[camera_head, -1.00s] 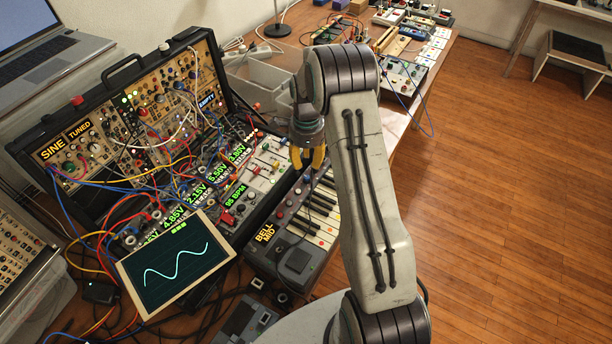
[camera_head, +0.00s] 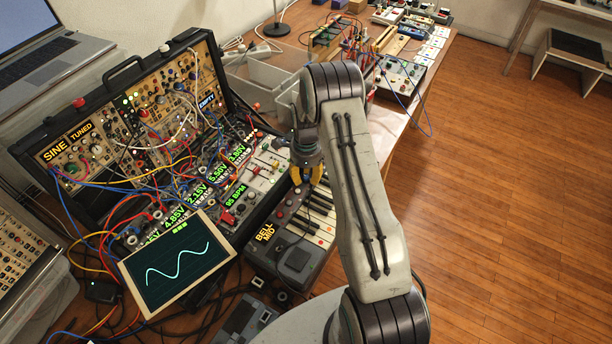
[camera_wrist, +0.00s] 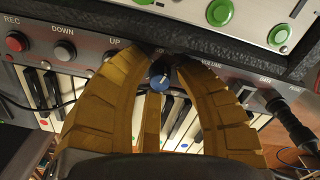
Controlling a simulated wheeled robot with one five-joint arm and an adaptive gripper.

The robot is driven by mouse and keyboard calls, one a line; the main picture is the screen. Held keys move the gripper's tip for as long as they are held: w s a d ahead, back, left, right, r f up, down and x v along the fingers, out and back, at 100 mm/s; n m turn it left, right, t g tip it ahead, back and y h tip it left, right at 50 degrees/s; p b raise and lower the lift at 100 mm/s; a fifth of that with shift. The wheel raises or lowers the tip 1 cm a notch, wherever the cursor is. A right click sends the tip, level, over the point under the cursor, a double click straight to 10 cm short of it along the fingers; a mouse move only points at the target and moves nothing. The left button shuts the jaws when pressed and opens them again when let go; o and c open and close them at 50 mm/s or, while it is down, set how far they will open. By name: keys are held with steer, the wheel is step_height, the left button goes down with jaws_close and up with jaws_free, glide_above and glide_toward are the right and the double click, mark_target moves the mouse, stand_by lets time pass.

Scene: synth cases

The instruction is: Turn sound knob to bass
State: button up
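The keyboard (camera_head: 318,228) is a small synthesizer with a key row and a label display (camera_head: 265,232) reading "BELL MID". In the wrist view, a small dark blue knob (camera_wrist: 160,78) with a pale mark sits on its grey panel, left of the "VOLUME" label. Its own label is hidden behind my fingers. My gripper (camera_head: 308,180) is over the keyboard's far end. In the wrist view, my yellow fingers (camera_wrist: 162,62) stand apart on either side of the blue knob. I cannot tell whether they touch it.
A mixer-like panel with green knobs (camera_wrist: 220,12) borders the keyboard. A plug and cable (camera_wrist: 290,125) stand at the panel's right. The modular synth case (camera_head: 130,130) with many cables and a wave screen (camera_head: 178,262) are to the left. Open floor lies right.

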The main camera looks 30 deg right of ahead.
jaws_close()
stand_by(0.3)
steer(key=shift+f+n+b, duration=0.2)
steer(key=shift+n+b, duration=0.5)
steer(key=shift+b, duration=0.25)
steer(key=shift+r+n+b, duration=0.2)
steer(key=shift+n+b, duration=0.25)
steer(key=shift+n, duration=0.35)
jaws_free()
